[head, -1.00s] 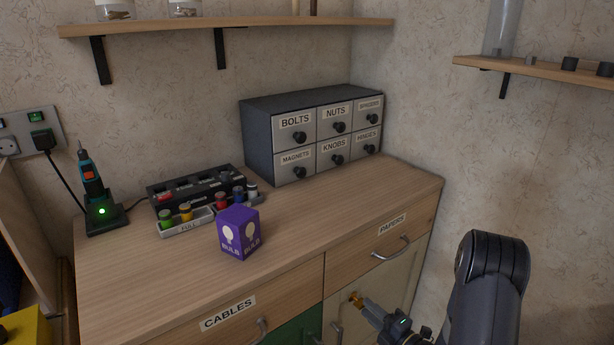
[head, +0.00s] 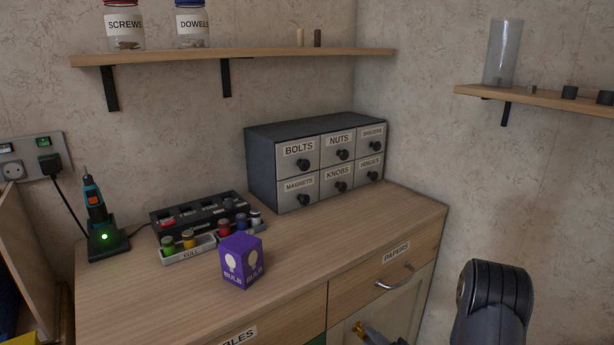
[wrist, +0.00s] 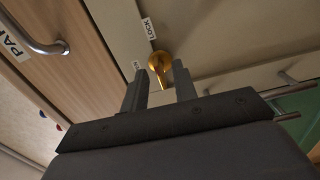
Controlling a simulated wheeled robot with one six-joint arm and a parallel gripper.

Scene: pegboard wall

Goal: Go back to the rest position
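My gripper (wrist: 160,82) shows in the wrist view with its two fingers apart and nothing between them that I can make out as held. A brass knob (wrist: 159,64) on the cabinet front, beside a LOCK label (wrist: 148,28), shows just beyond the fingertips. I cannot tell whether they touch it. In the head view only a bit of the gripper and the brass piece (head: 363,329) show at the bottom edge. My arm is at the lower right, in front of the wall.
The worktop (head: 150,300) holds a purple bulb box (head: 242,261), a battery tray (head: 188,249), a black charger (head: 205,214), a screwdriver on its stand (head: 97,215) and a small drawer cabinet (head: 317,164). The PAPERS drawer handle (head: 396,278) sticks out near the gripper. Two shelves hang above.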

